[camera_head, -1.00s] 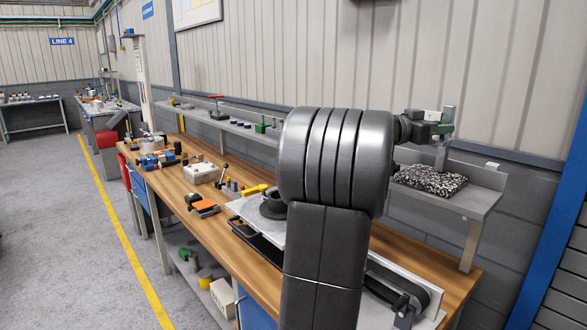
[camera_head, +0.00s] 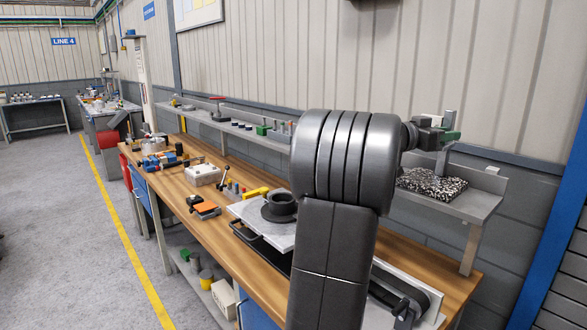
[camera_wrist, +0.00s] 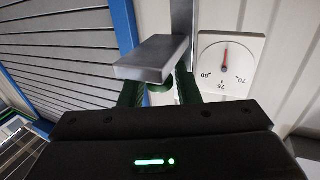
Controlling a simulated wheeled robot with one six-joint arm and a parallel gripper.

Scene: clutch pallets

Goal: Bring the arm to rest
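My gripper (camera_head: 440,138) is at the right in the head view, in front of the wall panels and above the rear shelf. My own dark arm covers much of the bench's middle. In the wrist view my gripper (camera_wrist: 160,75) shows green finger parts on either side of a small gap, with grey metal pieces in front. One grey piece spans the gap, so I cannot tell whether it is a finger or a held part. No contact with the shelf is clear.
Below my gripper, a speckled dark pad (camera_head: 432,184) lies on the grey shelf (camera_head: 482,203). A black ring part (camera_head: 280,207) sits on a light plate (camera_head: 252,213) on the wooden bench (camera_head: 222,232). A white dial gauge (camera_wrist: 230,65) is on the wall. Floor at left is clear.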

